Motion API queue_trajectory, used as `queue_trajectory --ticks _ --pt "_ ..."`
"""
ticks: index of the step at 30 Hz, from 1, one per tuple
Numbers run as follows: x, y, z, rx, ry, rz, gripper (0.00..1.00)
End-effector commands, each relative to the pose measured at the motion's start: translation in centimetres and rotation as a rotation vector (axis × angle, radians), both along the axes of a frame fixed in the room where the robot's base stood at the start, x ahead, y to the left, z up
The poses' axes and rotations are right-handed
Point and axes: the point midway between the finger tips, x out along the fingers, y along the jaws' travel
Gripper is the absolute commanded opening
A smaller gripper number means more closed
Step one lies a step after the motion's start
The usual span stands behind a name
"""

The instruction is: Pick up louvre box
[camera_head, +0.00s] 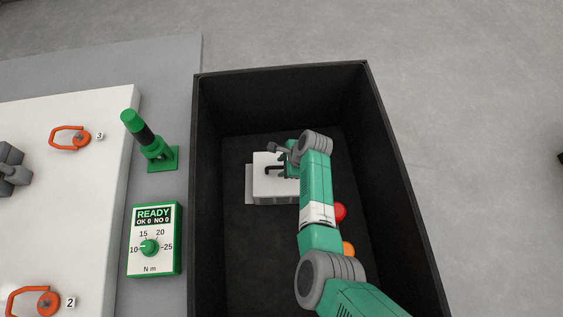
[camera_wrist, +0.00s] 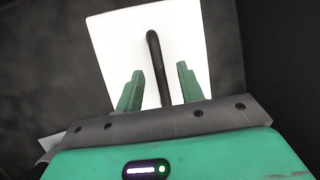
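The louvre box is a white box (camera_head: 262,188) with slatted sides and a black handle on top. It sits on the floor of the black crate (camera_head: 215,110), partly hidden by my arm. In the wrist view the white top of the box (camera_wrist: 112,45) shows with the black handle (camera_wrist: 154,60) running across it. My gripper (camera_wrist: 160,68) is open, with one green finger on each side of the handle and visible gaps between. Its end (camera_head: 284,157) is over the box in the head view; I cannot tell the exact height of the fingertips relative to the handle.
A red ball (camera_head: 340,211) and an orange ball (camera_head: 348,249) lie in the crate beside my arm. High dark crate walls surround the box. Left outside stand a green tool in a holder (camera_head: 150,140), a torque dial unit (camera_head: 153,240) and a white panel (camera_head: 70,220).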

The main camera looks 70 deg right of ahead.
Motion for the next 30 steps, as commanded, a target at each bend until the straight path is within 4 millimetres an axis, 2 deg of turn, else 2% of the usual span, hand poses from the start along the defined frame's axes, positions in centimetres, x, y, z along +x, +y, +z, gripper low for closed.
queue_trajectory --ticks 16,17,22,23,30 --pt "-0.01 -0.01 -0.45 0.000 0.000 0.000 0.38" --pt "-0.01 -0.01 -0.45 0.000 0.000 0.000 0.36" --pt "-0.01 0.00 -0.46 0.000 0.000 0.000 0.03" --pt "-0.01 0.00 -0.46 0.000 0.000 0.000 0.00" --pt "-0.02 0.00 -0.47 0.000 0.000 0.000 0.00"
